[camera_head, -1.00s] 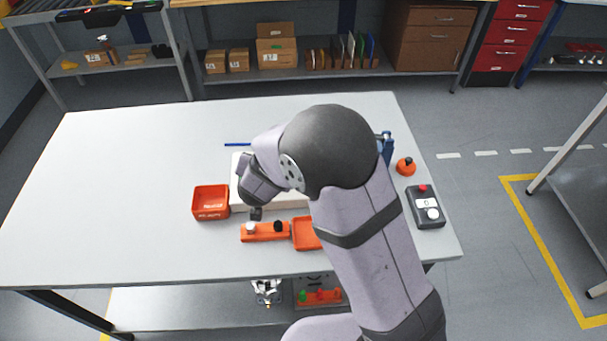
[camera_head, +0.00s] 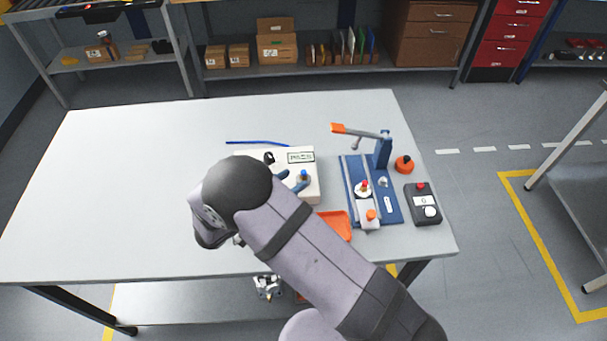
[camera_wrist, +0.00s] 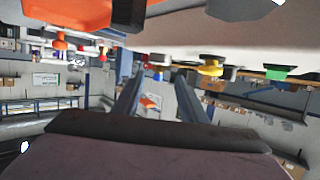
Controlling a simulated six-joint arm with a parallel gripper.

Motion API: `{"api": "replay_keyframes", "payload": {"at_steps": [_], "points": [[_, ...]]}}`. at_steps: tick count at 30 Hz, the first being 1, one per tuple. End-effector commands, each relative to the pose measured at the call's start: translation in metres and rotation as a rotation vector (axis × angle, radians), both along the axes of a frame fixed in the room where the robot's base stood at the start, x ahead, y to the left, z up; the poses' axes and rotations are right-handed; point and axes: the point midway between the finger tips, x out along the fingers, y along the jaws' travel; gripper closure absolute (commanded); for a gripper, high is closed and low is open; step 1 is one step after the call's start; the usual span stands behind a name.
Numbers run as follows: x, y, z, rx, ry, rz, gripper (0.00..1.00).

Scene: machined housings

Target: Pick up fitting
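I cannot tell for sure which piece is the fitting. In the wrist view, which is turned upside down, a yellow-topped piece (camera_wrist: 211,66) and a green-topped piece (camera_wrist: 275,72) stand on a pale surface. A dark and light grey piece (camera_wrist: 240,10) is cut by the top edge.
A blue fixture (camera_head: 392,205) with an orange-handled lever (camera_head: 350,130) stands to the right. An orange knob (camera_head: 404,164) and a control box (camera_head: 422,210) are at the right edge. The table's left side (camera_head: 110,190) is clear.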

Motion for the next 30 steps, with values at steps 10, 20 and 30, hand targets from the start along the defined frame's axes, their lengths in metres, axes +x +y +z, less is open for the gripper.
{"api": "replay_keyframes", "payload": {"at_steps": [10, 20, 30], "points": [[0.010, -0.012, -0.001, 0.000, 0.001, -0.002, 0.61], [0.033, -0.039, -0.011, 0.000, 0.001, -0.001, 0.61], [0.037, -0.042, -0.015, 0.002, 0.000, 0.002, 0.61]]}}
